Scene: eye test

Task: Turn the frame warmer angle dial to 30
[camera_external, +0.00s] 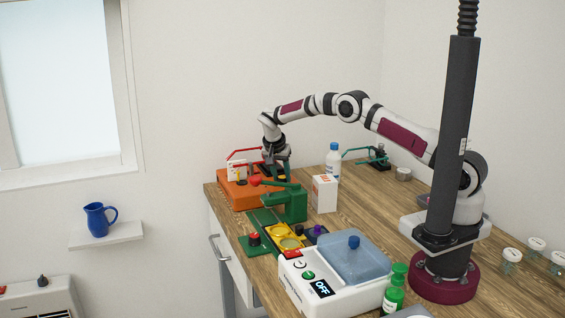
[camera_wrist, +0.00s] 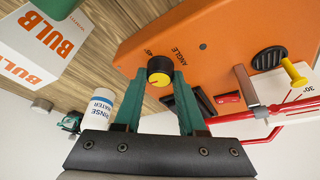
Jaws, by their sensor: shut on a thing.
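The orange device (camera_external: 236,195) stands at the far left end of the wooden bench; its orange top fills the upper right of the wrist view (camera_wrist: 225,45). On it, next to the word ANGLE, is a black dial (camera_wrist: 153,64) with a yellow part. A "45°" mark is printed beside the dial. My gripper (camera_wrist: 159,73) has its two green fingers shut on the dial, one on each side. In the external view my gripper (camera_external: 272,170) is over the device, and the dial is hidden there. I cannot read the dial's exact setting.
A red frame (camera_wrist: 290,107) and a white plate marked 30° (camera_wrist: 304,86) are near the device. A yellow knob (camera_wrist: 294,74) is close by. A green device (camera_external: 290,203), a BULB box (camera_external: 325,194) and a rinse water bottle (camera_external: 333,160) stand nearby.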

